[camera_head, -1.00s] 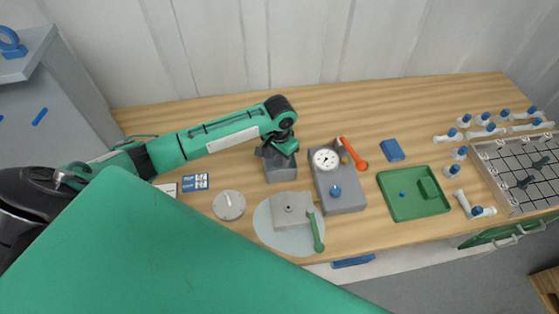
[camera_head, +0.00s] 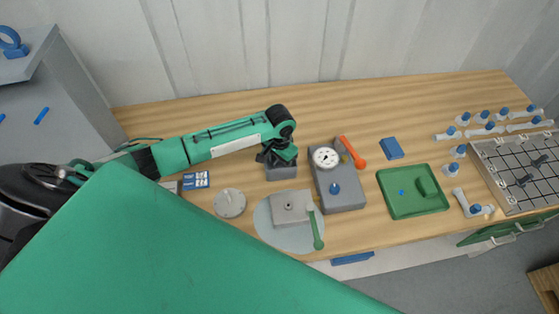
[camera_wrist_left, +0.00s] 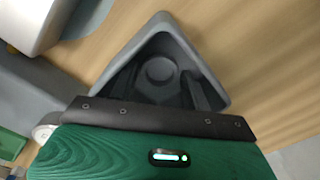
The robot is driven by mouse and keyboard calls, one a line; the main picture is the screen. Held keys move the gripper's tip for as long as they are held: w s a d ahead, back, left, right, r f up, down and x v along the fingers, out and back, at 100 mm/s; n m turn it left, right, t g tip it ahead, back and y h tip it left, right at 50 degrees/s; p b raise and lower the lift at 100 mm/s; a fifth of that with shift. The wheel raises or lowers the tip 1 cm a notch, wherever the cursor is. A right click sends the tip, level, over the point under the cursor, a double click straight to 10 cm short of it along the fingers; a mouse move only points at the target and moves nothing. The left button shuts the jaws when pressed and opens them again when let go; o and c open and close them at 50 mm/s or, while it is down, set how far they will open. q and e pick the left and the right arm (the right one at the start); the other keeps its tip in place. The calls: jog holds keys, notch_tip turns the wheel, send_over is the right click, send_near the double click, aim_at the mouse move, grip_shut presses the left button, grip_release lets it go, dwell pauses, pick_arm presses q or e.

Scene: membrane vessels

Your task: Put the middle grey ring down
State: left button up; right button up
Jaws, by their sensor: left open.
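My left gripper (camera_head: 277,157) is open, with its dark jaws at the grey block (camera_head: 282,173) near the middle of the bench. In the left wrist view, a grey three-cornered holder (camera_wrist_left: 213,78) lies just beyond the dark edge of my gripper. It has raised walls and a round grey part (camera_wrist_left: 160,68) inside. I cannot tell whether that round part is the middle grey ring, and no ring shows clearly in the head view. My gripper hides the near side of the holder. My right gripper is not in view.
Right of the block stand a grey base with a white dial gauge (camera_head: 325,157) and an orange-handled tool (camera_head: 352,152). A grey plate with a green handle (camera_head: 317,231) is in front. A green tray (camera_head: 431,207) lies further right. The bench behind is clear.

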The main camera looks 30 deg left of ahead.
pick_arm(q)
notch_tip(320, 180, up, 12)
jog(key=b, duration=0.2)
jog(key=shift+r, duration=0.15)
dwell(0.4)
